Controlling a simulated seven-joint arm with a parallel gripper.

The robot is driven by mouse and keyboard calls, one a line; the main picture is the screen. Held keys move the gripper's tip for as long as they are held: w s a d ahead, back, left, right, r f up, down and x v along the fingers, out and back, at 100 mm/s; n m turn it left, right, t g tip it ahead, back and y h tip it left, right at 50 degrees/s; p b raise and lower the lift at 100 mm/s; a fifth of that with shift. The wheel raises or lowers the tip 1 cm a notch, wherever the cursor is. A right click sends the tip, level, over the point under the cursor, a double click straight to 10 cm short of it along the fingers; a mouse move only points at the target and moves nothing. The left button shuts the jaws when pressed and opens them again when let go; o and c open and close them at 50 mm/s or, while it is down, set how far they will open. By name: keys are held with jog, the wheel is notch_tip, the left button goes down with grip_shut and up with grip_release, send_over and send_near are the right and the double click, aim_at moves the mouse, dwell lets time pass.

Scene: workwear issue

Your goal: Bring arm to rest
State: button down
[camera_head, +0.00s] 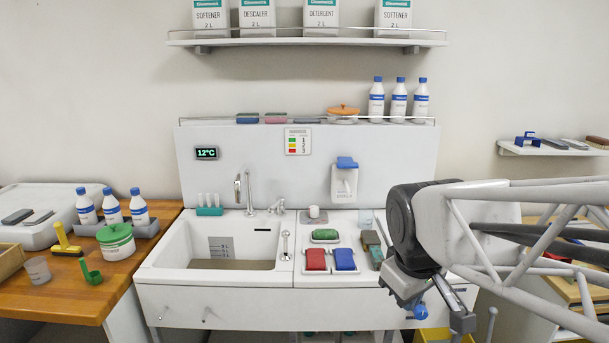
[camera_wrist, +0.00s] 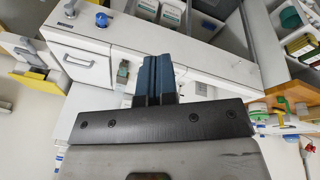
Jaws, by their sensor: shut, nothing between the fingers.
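My gripper (camera_head: 460,320) hangs at the end of my arm in front of the right part of the sink unit (camera_head: 215,297), in the head view. In the wrist view the two dark blue fingers of my gripper (camera_wrist: 155,75) lie side by side, closed together with nothing held. The fingers point toward the white front of the unit. In the head view my arm reaches in from the right edge and hides part of the counter's right end.
A red block (camera_head: 315,259), a blue block (camera_head: 344,259) and a green block (camera_head: 325,235) lie on the counter left of my arm. A blue knob (camera_head: 420,312) shows below my wrist. A wooden bench (camera_head: 60,297) with bottles stands left. The sink basin (camera_head: 230,250) is open.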

jog(key=s+f+m, duration=0.2)
jog(key=s+m, duration=0.1)
jog(key=s, duration=0.1)
jog(key=s+d+f+m, duration=0.1)
jog(key=s+m, duration=0.2)
jog(key=s, duration=0.2)
jog(key=shift+s+d+f, duration=0.3)
jog(key=shift+f, duration=0.05)
